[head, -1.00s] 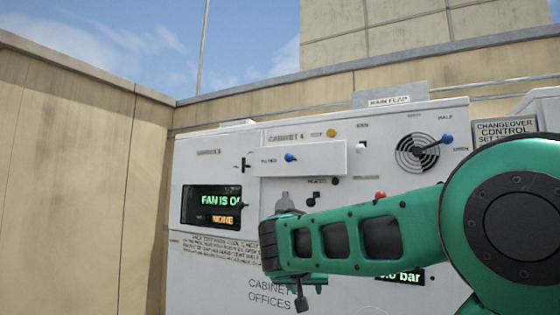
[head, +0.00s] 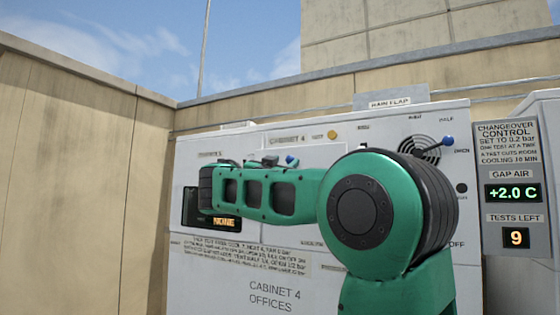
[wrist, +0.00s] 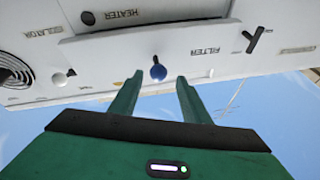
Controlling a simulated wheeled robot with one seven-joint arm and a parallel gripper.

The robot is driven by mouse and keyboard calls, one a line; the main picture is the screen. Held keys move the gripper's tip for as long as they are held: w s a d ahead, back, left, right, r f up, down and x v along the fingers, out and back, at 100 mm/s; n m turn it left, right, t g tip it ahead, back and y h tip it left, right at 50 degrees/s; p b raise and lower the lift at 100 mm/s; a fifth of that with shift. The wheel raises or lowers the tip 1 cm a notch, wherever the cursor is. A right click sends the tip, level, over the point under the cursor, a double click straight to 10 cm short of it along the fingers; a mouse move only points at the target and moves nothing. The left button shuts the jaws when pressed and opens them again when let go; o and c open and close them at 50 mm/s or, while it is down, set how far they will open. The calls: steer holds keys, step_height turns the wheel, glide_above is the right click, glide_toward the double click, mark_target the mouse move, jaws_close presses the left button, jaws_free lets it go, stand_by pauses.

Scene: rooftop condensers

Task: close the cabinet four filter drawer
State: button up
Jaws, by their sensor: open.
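The cabinet four (head: 200,275) filter drawer shows upside down in the wrist view as a white front (wrist: 110,58) labelled FILTER. It stands out from the cabinet face. Its blue knob (wrist: 158,72) is at the middle of the front. My gripper (wrist: 160,77) is open, with one green finger on each side of the knob in the picture. I cannot tell whether the fingers touch the drawer.
A fan grille (head: 418,149) with a blue-tipped lever (head: 447,141) is at upper right. The changeover control box (head: 510,205) stands right; a beige wall (head: 70,190) is left.

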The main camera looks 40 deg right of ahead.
mark_target(287, 160)
steer(key=shift+x, duration=2.55)
jaws_close()
